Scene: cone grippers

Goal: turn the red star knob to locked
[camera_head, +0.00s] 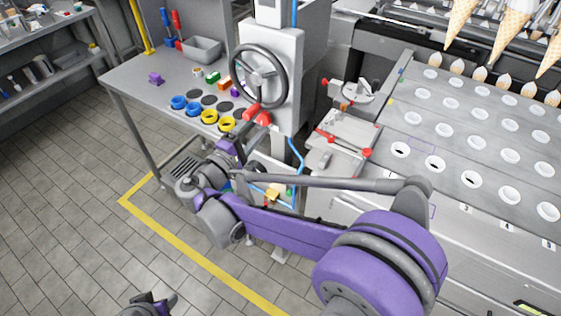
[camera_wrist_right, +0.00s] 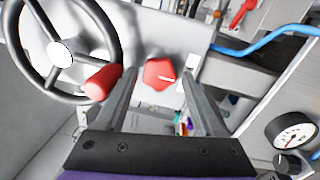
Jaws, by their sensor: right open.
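The red star knob (camera_wrist_right: 159,73) faces me in the right wrist view, on the pale front of the machine, with a white pointer line on its face. In the head view the knob (camera_head: 264,119) shows just beyond my right gripper (camera_head: 250,132). In the wrist view my right gripper (camera_wrist_right: 159,78) is open, with one finger on each side of the knob. I cannot tell whether the fingers reach around it or touch it. No locked mark is readable. My left gripper (camera_head: 152,303) shows only partly at the bottom edge of the head view, away from the knob.
A dark handwheel (camera_head: 260,76) with a red handle (camera_wrist_right: 101,83) is close to the left of the knob. A blue hose (camera_wrist_right: 265,42) and a gauge (camera_wrist_right: 291,131) are on the right. A workbench (camera_head: 126,88) with coloured rings stands at left.

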